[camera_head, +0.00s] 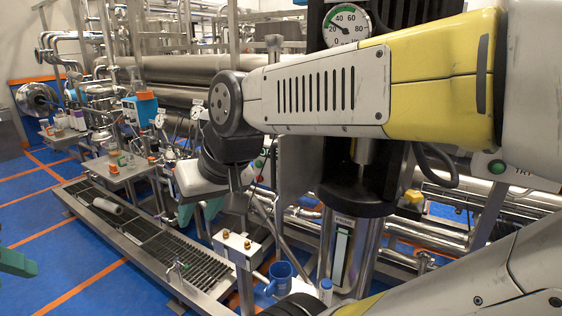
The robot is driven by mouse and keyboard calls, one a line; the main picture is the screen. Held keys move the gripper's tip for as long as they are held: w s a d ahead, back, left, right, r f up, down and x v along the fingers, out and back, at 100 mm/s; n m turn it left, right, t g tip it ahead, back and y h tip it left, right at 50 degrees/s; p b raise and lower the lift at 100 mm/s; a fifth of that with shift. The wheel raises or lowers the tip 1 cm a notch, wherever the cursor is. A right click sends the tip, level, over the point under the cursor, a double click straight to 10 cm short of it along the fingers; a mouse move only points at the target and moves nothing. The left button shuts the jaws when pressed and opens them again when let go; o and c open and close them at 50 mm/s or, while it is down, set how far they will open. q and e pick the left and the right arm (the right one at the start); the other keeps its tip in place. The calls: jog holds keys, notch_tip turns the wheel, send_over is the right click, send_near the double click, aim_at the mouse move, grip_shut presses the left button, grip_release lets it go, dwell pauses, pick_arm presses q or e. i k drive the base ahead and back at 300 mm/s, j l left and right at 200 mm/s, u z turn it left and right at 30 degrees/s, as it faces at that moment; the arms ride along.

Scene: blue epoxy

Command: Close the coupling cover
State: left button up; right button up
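A vertical machine has black upper and lower housings, with a bare shaft (364,152) showing between them. A flat grey panel (303,172), which looks like the coupling cover, stands out to the left of this gap, so the shaft is exposed. My arm crosses in front and hides the panel's top. My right gripper (236,204) points down, to the left of the panel and apart from it in the picture. No held object shows.
A dial gauge (346,25) sits above the shaft gap. A grated walkway (165,245) runs at left; blue floor (60,245) beyond is mostly clear.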

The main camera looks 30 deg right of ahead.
aim_at(300, 157)
jog(key=i+z, duration=0.15)
jog(key=z, duration=0.25)
jog(key=i+j+z, duration=0.1)
jog(key=z, duration=0.35)
jog(key=i+j+z, duration=0.15)
jog(key=z, duration=0.25)
jog(key=i+j+z, duration=0.15)
jog(key=z, duration=0.25)
jog(key=i+j+z, duration=0.1)
jog(key=z, duration=0.35)
jog(key=j+z, duration=0.3)
jog(key=k+j+z, duration=0.1)
jog(key=j+z, duration=0.2)
